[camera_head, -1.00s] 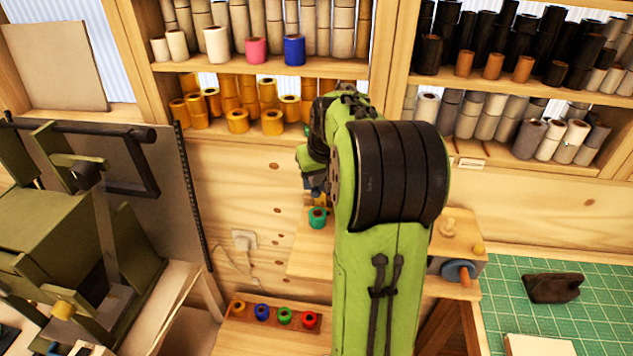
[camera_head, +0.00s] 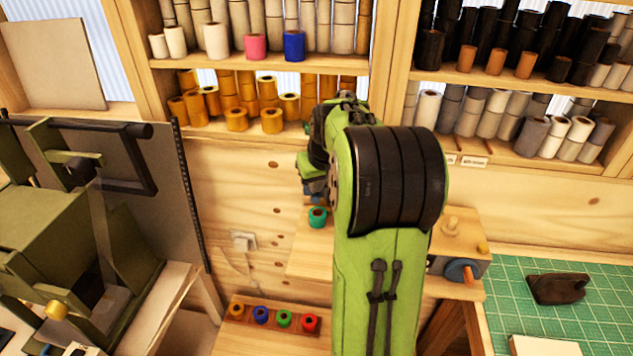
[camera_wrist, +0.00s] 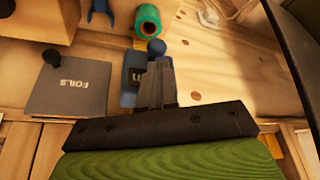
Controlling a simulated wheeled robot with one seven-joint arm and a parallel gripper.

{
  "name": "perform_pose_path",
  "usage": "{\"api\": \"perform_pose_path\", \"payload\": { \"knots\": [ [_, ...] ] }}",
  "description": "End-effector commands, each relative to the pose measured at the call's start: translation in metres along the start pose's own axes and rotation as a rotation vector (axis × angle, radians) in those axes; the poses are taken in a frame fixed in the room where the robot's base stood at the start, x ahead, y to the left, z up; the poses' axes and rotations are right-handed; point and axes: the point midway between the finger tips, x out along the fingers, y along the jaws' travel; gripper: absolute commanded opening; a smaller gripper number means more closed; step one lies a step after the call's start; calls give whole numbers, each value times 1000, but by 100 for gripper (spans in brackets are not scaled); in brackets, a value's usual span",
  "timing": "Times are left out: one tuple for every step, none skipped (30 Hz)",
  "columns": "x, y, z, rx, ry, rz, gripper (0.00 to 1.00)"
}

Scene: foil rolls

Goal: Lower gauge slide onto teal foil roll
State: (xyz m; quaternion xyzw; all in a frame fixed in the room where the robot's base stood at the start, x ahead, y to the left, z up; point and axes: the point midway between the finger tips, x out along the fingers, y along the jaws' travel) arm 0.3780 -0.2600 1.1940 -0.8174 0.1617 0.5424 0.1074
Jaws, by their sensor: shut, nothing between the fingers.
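A teal foil roll (camera_head: 317,217) with an orange core stands upright on a wooden shelf, left of my arm. It also shows at the top of the wrist view (camera_wrist: 147,18). A dark blue round knob (camera_wrist: 157,47) sits just below the roll in that view, beyond my fingertips. A blue plate with partly hidden lettering (camera_wrist: 131,82) is behind my fingers; I cannot tell for sure whether knob and plate are the gauge slide. My gripper (camera_wrist: 158,64) is shut and empty, its tips near the knob. In the head view my arm hides most of this.
A grey panel lettered FOILS (camera_wrist: 75,85) and a blue forked piece (camera_wrist: 100,12) show in the wrist view. A rack of coloured rolls (camera_head: 274,318) is below left, a grey block with an orange-and-blue knob (camera_head: 460,269) right of my arm. Shelves of rolls line the back.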

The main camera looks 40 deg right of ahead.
Motion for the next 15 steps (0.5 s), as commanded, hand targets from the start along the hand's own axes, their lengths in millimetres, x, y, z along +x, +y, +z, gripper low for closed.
{"api": "perform_pose_path", "payload": {
  "knots": [
    [-2,-1,0,-1,1,0,0],
    [-4,-2,1,-1,2,1,0],
    [-7,-3,3,-1,2,1,0],
    [-9,-4,4,-1,1,1,0],
    [-12,-6,6,-1,1,1,0],
    [-14,-7,7,-2,2,1,0],
    [-17,-8,8,-1,2,1,0],
    [-19,-10,10,-1,2,1,0],
    [-22,-11,12,-1,2,1,0],
    [-24,-12,13,-1,2,1,0],
    [-26,-14,15,-1,2,0,0],
    [-29,-15,16,-1,3,1,0],
    [-31,-16,17,-1,3,1,0],
    [-33,-18,19,-1,2,0,0],
    [-36,-19,21,-1,1,0,0]
  ]
}}
